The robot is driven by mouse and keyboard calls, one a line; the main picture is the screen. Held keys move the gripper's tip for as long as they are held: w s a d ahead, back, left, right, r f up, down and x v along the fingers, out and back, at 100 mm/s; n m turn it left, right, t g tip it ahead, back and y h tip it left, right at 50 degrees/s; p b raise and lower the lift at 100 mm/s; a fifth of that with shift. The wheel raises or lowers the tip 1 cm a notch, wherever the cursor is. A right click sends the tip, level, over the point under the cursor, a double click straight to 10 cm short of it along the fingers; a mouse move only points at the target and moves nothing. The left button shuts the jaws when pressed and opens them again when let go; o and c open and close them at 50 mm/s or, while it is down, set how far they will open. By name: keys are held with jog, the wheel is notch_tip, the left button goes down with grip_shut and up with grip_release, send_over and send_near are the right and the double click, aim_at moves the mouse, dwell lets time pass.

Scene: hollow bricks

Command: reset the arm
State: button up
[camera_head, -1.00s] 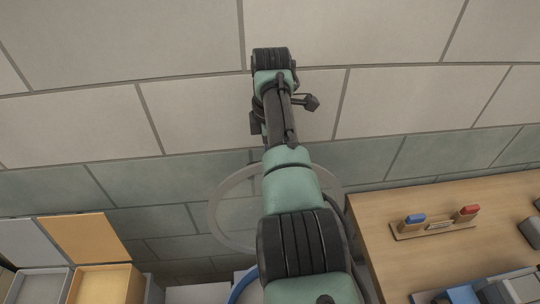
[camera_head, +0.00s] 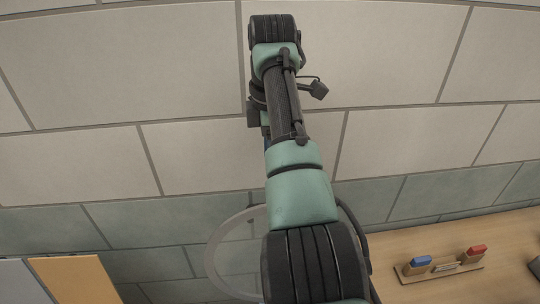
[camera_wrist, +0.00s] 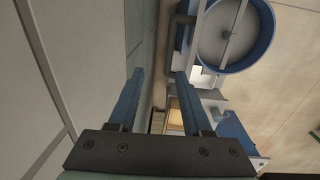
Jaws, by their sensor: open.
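My arm reaches up the middle of the head view, in front of the tiled wall. My gripper (camera_wrist: 158,88) shows in the wrist view as two blue fingers on a dark mount. The fingers are apart, with nothing between them that they touch. In the head view the fingers are mostly hidden behind my arm.
A wooden table (camera_head: 505,230) at the right bears a small wooden holder (camera_head: 440,268) with a blue piece and a red piece. An orange panel (camera_head: 75,280) stands at the lower left. A blue-rimmed round container (camera_wrist: 235,35) shows in the wrist view. The tiled wall (camera_head: 420,60) fills the background.

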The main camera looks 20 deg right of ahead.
jog(key=w+a+r+m+t, duration=0.2)
jog(key=a+m+t, duration=0.35)
jog(key=a, duration=0.25)
jog(key=w+a+r+m+t, duration=0.2)
jog(key=a+m+t, duration=0.2)
jog(key=a+t, duration=0.25)
jog(key=s+a+r+m+t+b, duration=0.2)
jog(key=s+r+t, duration=0.5)
jog(key=r, duration=0.8)
jog(key=s+a+r+m+t+b, duration=0.2)
jog(key=s+r+t, duration=0.5)
jog(key=s+r, duration=0.7)
jog(key=shift+s+a+r+m+t, duration=0.3)
jog(key=shift+r+m, duration=0.1)
jog(key=shift+m, duration=0.25)
jog(key=shift+w+f, duration=0.1)
